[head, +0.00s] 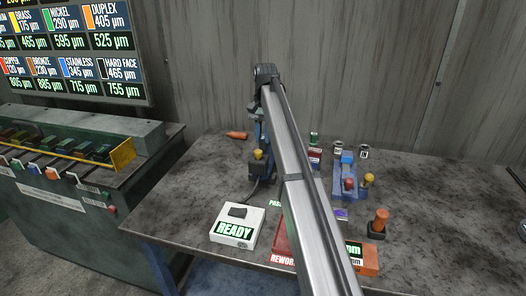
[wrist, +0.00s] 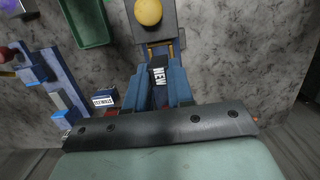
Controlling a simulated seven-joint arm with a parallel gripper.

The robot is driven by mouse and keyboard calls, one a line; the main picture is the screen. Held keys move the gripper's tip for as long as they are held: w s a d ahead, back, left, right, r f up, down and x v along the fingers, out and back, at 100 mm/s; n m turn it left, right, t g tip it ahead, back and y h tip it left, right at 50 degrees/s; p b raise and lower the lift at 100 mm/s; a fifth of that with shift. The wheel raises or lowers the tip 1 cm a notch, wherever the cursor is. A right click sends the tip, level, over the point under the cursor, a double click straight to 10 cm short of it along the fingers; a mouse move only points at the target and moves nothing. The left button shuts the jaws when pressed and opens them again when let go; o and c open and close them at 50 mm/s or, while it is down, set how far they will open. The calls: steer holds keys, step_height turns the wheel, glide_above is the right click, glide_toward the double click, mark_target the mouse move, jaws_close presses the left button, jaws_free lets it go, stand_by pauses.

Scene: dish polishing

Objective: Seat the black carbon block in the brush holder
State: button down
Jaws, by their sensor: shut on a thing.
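In the wrist view, the black block marked "NEW" (wrist: 159,75) sits between the two blue-grey fingers of my gripper (wrist: 160,85), which are shut on it. Just beyond it is a grey fixture with a yellow knob (wrist: 148,12), which looks like the brush holder. The block's far end lies close to this fixture; I cannot tell whether it touches or is inside. In the head view, the fixture's yellow knob (head: 257,154) shows left of my arm. My arm hides the block there, and my fingertips cannot be made out.
A blue fixture (head: 346,183) with red and yellow knobs stands right of my arm. A white READY box (head: 236,226), a red rework tray (head: 280,243) and an orange-knobbed part (head: 379,223) are near the front. A green tray (wrist: 88,22) shows in the wrist view.

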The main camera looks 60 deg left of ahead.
mark_target(263, 149)
steer(key=shift+f, duration=2.8)
steer(key=shift+f, duration=0.15)
steer(key=c, duration=1)
jaws_free()
steer(key=r, duration=0.7)
steer(key=shift+w+a+r, duration=0.4)
